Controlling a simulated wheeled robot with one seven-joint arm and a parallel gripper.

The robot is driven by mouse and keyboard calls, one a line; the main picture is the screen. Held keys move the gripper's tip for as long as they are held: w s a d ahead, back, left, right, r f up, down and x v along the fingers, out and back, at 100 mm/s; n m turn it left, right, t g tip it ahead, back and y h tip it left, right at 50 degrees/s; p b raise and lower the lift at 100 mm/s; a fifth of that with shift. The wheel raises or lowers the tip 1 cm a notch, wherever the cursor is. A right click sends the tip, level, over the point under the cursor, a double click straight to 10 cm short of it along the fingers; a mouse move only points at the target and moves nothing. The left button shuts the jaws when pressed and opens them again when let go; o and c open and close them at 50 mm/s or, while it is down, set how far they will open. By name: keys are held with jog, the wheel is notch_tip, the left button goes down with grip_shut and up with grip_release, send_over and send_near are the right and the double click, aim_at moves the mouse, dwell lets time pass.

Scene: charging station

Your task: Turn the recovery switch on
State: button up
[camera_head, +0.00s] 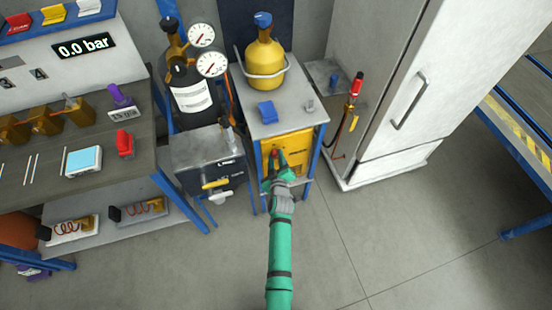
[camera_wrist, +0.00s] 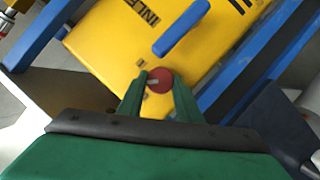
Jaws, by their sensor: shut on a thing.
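The yellow recovery unit (camera_head: 298,148) stands on the lower shelf of the small blue-legged table. In the wrist view its yellow front (camera_wrist: 118,42) fills the top middle, with black lettering. A round red switch knob (camera_wrist: 160,80) with a pale grey mark sits on this front. My gripper (camera_head: 274,163) reaches to the front of the unit. In the wrist view my gripper's green fingers (camera_wrist: 159,90) are shut on the red knob, one on each side. A blue lever handle (camera_wrist: 182,28) sticks out just above the knob. In the head view the knob is small and mostly hidden by my gripper.
The table's blue legs (camera_head: 319,150) flank the unit closely. A yellow gas cylinder (camera_head: 264,62) stands on the tabletop. A grey pump box (camera_head: 208,158) with a yellow handle is on the left. A white fridge (camera_head: 400,70) stands to the right. The floor in front is clear.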

jog(key=shift+d, duration=0.1)
jog(key=m+y, duration=0.1)
jog(key=m+g+y, duration=0.1)
jog(key=m, duration=0.1)
jog(key=shift+d+r, duration=0.1)
jog(key=shift+d, duration=0.15)
jog(key=m+g+y, duration=0.1)
jog(key=m+y, duration=0.1)
jog(key=m, duration=0.1)
jog(key=shift+w+d+m+y, duration=0.1)
jog(key=shift+m+y, duration=0.2)
dwell(0.6)
jog(key=o, duration=1)
jog(key=shift+o, duration=0.2)
jog(key=v, duration=1)
jog(key=shift+s, duration=0.35)
jog(key=shift+d+r, duration=0.1)
jog(key=shift+d, duration=0.05)
